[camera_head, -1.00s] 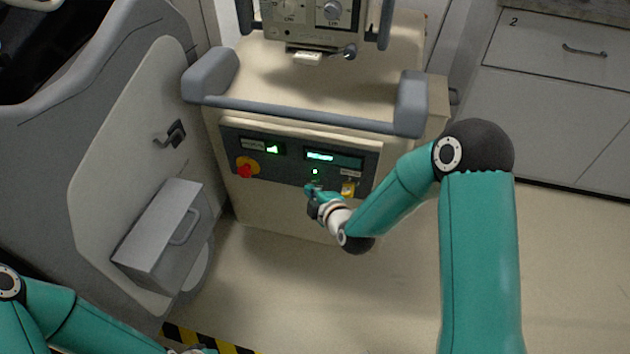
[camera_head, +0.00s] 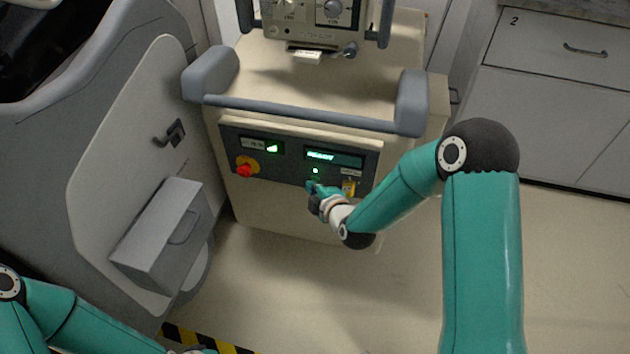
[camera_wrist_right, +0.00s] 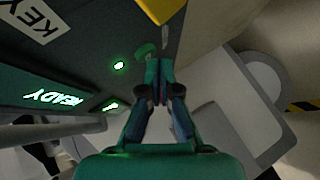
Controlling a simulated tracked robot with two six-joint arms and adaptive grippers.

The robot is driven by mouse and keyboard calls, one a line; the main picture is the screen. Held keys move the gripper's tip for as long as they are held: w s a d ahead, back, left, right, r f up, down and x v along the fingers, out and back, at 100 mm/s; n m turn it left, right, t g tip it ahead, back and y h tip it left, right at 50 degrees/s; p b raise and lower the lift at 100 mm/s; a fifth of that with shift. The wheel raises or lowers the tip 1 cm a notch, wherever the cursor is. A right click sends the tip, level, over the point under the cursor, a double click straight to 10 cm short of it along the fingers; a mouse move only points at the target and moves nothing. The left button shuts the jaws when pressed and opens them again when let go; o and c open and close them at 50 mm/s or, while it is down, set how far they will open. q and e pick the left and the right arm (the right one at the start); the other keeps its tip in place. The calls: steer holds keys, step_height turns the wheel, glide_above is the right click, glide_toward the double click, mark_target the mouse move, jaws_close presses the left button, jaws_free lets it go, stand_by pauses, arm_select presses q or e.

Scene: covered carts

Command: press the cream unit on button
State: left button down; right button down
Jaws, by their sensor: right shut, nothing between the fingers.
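The cream unit (camera_head: 290,215) stands in front of me with a dark control panel (camera_head: 285,163). A small green light (camera_head: 315,170) glows on the panel; it also shows in the wrist view (camera_wrist_right: 119,65). A green round button (camera_wrist_right: 145,50) is just beyond my right fingertips in the wrist view. In the head view my gripper mostly hides it. My right gripper (camera_head: 313,187) is shut and empty, its tips at or very near the button; contact is unclear. The lit display (camera_wrist_right: 55,98) reads READY. My left gripper is mostly cut off at the bottom edge.
A red knob on a yellow ring (camera_head: 245,168) is at the panel's left. A yellow part (camera_head: 349,188) is close right of my right gripper. A grey handle bar (camera_head: 300,117) runs above the panel. A grey box (camera_head: 160,235) stands at left.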

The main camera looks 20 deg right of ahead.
steer(key=shift+w+d, duration=0.25)
steer(key=shift+w, duration=0.15)
stand_by(0.7)
steer(key=shift+s, duration=0.1)
steer(key=shift+s+a+b, duration=0.5)
steer(key=shift+s, duration=0.15)
steer(key=shift+s+a, duration=0.1)
steer(key=s+a, duration=0.1)
steer(key=s+b, duration=0.1)
steer(key=s+a, duration=0.1)
steer(key=s, duration=0.1)
steer(key=shift+a, duration=0.3)
stand_by(0.9)
